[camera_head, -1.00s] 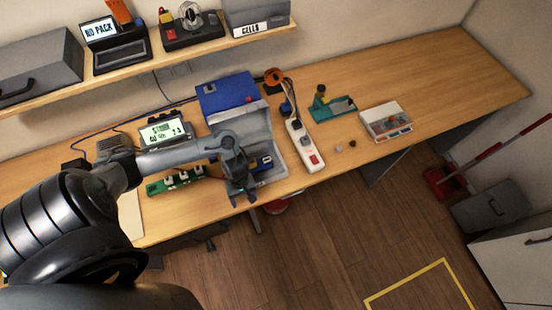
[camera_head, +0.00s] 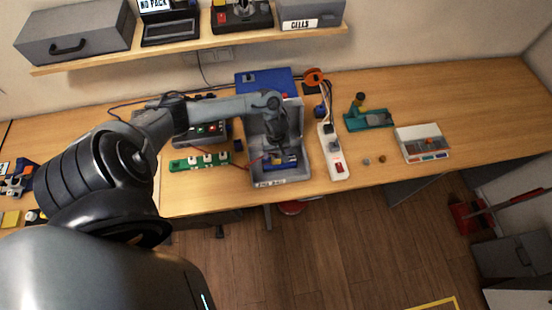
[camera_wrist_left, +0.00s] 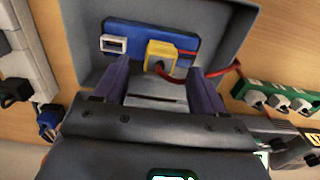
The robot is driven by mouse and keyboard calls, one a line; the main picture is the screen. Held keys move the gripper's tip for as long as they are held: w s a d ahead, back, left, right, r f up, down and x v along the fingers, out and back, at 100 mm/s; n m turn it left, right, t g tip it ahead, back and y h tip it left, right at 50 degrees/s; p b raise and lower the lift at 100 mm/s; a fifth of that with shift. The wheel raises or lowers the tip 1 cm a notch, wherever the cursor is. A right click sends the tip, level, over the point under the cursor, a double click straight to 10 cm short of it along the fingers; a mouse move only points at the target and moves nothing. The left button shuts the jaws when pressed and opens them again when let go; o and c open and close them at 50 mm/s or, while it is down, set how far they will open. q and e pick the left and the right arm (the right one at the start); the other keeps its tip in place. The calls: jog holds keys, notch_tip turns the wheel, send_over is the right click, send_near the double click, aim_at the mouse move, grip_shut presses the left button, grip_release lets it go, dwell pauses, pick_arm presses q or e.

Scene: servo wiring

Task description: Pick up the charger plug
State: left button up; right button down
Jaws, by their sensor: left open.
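Which part is the charger plug is not clear. A yellow plug (camera_wrist_left: 160,56) with a red wire sits at a blue block (camera_wrist_left: 185,45) in a grey tray (camera_wrist_left: 85,20); a white socket (camera_wrist_left: 114,44) is beside it. The block also shows in the head view (camera_head: 291,162). My left gripper (camera_head: 275,153) points down into the tray. In the wrist view the fingers (camera_wrist_left: 158,75) are open and apart, with the yellow plug between and just beyond the tips. I cannot tell whether they touch it. My right gripper is out of view.
A white power strip (camera_head: 335,155) with a black plug (camera_head: 328,129) stands right of the tray. A blue connector (camera_head: 320,112) is beside the strip. A green strip (camera_head: 185,164) lies left. A white box (camera_head: 421,140) and two small knobs are further right. The desk's right end is clear.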

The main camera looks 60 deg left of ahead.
aim_at(276, 157)
pick_arm(q)
jog(key=shift+f, duration=2.4)
jog(key=c, duration=1)
jog(key=shift+c, duration=0.2)
jog(key=shift+r, duration=0.1)
